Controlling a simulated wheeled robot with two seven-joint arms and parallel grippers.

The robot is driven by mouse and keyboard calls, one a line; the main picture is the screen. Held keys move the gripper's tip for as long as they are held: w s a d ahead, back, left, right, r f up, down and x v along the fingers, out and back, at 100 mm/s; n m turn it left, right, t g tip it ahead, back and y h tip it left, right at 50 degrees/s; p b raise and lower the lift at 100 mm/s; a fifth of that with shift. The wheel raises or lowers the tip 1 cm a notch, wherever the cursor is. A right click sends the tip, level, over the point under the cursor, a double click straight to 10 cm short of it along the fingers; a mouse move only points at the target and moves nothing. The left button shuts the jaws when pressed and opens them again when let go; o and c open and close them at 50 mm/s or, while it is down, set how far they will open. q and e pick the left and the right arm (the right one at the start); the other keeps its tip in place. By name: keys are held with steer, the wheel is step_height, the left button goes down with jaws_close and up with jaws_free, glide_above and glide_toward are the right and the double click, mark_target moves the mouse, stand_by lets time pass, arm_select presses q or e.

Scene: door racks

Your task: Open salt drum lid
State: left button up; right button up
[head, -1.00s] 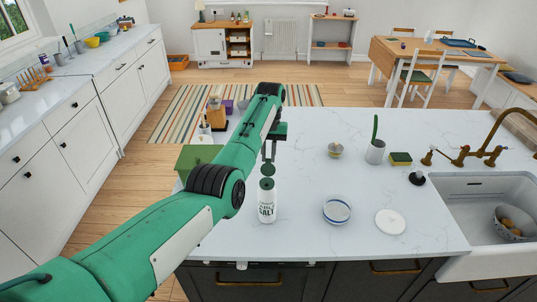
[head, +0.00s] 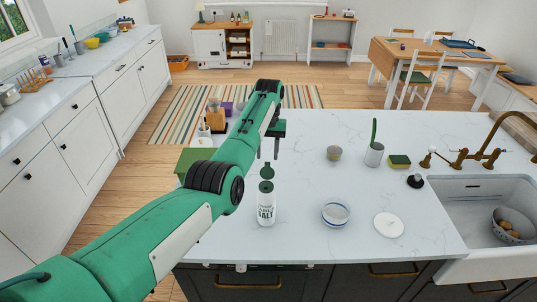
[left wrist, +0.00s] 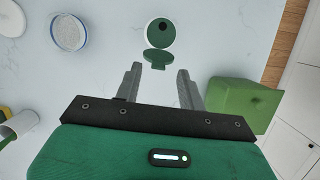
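The salt drum (head: 266,212) is a white cylinder with a green top, upright on the island worktop. Its green lid flap (head: 267,171) stands up from the back of the top. In the left wrist view the green top (left wrist: 155,38) shows a dark round hole, and the flap (left wrist: 158,62) sticks out toward my gripper. My left gripper (head: 270,150) is open behind the drum, fingers apart. In the left wrist view the flap is ahead of the gap between its fingertips (left wrist: 160,76), with no grip on it visible. My right gripper is not in view.
A blue-rimmed bowl (head: 336,214) and a white round plate (head: 388,225) lie right of the drum. A green box (head: 190,162) is left of my gripper, partly behind my arm. A sink (head: 485,220) is at the right. Worktop between is clear.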

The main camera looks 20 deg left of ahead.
arm_select(q)
steer(key=v, duration=1.1)
steer(key=shift+w+b, duration=0.2)
steer(key=shift+b, duration=0.2)
steer(key=shift+s+f, duration=0.1)
steer(key=shift+s, duration=0.05)
